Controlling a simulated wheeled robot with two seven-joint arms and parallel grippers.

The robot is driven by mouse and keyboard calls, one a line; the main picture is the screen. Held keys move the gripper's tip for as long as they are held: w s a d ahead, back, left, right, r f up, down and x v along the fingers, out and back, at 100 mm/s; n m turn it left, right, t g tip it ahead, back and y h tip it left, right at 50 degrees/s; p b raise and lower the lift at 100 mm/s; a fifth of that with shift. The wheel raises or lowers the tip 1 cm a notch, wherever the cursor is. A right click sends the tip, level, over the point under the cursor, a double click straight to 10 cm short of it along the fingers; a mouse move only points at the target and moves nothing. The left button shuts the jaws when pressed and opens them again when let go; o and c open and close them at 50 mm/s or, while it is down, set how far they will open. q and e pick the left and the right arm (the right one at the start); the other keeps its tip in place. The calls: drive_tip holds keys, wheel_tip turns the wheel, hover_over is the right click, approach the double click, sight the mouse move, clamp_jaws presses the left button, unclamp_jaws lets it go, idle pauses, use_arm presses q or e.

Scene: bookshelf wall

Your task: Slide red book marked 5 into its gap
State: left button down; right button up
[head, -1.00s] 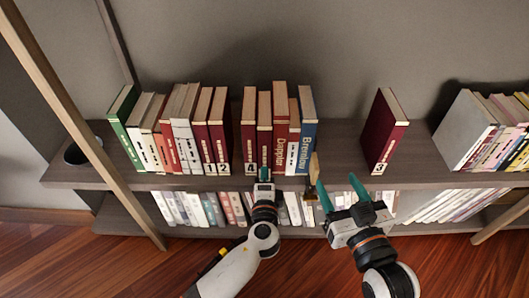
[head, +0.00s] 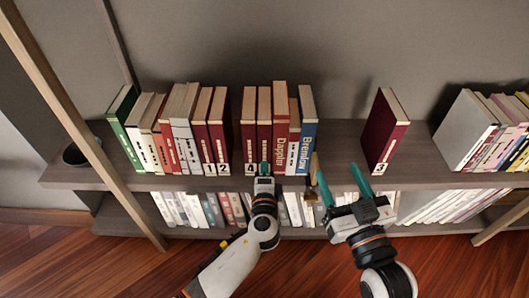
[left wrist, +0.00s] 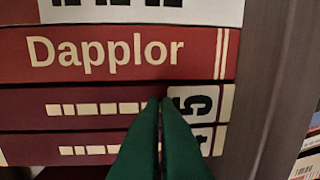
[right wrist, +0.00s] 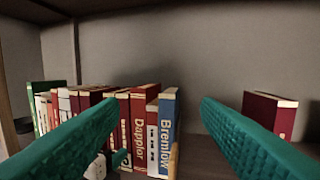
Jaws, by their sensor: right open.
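The red book marked 5 (head: 264,120) stands upright in the row, between the dark red book marked 4 (head: 249,125) and the red Dapplor book (head: 281,125). Its number label (left wrist: 193,102) shows in the left wrist view, with its spine roughly level with its neighbours. My left gripper (head: 264,169) is at the lower part of this spine. Its green fingertips (left wrist: 160,102) are together with nothing visible between them; exact contact cannot be told. My right gripper (head: 340,180) is open and empty in front of the shelf edge, right of the blue Bremlov book (head: 306,130).
A lone dark red book (head: 385,130) stands on the shelf to the right. Books marked 1 and 2 (head: 219,130) stand left of a narrow gap. More books (head: 475,130) lean at the far right. Bare shelf (head: 340,150) lies between Bremlov and the lone book.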

use_arm(q)
drive_tip(key=s, duration=0.4)
use_arm(e)
drive_tip(key=shift+d+f+g+h, duration=0.15)
drive_tip(key=shift+f+g, duration=0.15)
drive_tip(key=shift+f, duration=0.2)
drive_tip(key=shift+d+f+g+h, duration=0.15)
drive_tip(key=shift+f+g, duration=0.15)
drive_tip(key=shift+f, duration=0.2)
drive_tip(key=shift+a, duration=0.1)
